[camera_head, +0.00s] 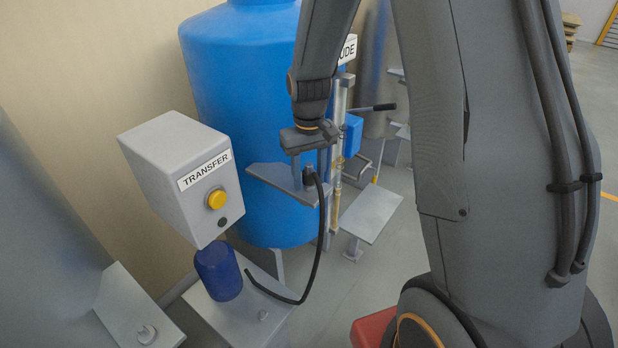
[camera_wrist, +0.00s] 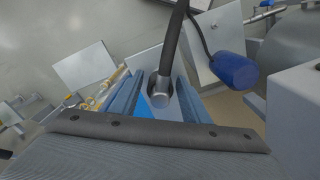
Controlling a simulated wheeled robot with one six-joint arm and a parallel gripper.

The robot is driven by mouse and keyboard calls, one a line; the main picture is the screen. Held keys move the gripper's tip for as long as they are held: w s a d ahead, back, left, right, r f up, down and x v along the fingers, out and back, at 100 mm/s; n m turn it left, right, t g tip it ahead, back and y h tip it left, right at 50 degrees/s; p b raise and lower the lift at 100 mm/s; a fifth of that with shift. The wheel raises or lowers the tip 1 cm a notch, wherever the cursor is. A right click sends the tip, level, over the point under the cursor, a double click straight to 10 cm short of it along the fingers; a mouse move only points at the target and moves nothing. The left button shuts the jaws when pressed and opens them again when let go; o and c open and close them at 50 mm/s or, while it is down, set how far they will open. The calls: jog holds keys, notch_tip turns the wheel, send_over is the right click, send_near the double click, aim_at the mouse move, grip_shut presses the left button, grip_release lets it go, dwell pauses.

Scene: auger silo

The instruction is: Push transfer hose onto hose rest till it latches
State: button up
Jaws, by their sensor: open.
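The black transfer hose (camera_head: 321,230) curves up from the pump to a grey bracket plate (camera_head: 270,176) on the blue tank, which looks like the hose rest. Its upper end (camera_head: 309,178) stands upright at the plate; I cannot tell whether it is latched. My gripper (camera_head: 309,156) is just above this end, pointing down. In the wrist view, the hose (camera_wrist: 172,45) and its round grey end (camera_wrist: 160,97) lie between the two blue-grey fingers of my gripper (camera_wrist: 158,88), with gaps at the sides. The jaws are open. The contact beneath the hose end is hidden.
A grey TRANSFER box (camera_head: 180,172) with a yellow button (camera_head: 217,200) stands left of the rest. Below it is a pump with a blue motor (camera_head: 218,272). The blue tank (camera_head: 240,100) is behind. A sight tube (camera_head: 338,130) and lever (camera_head: 372,108) are close on the right.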

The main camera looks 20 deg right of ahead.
aim_at(309, 164)
grip_shut()
jog(key=shift+r, duration=0.1)
jog(key=shift+r+p, duration=1.2)
dwell(1.1)
jog(key=shift+r+p, duration=1.85)
jog(key=shift+r, duration=0.65)
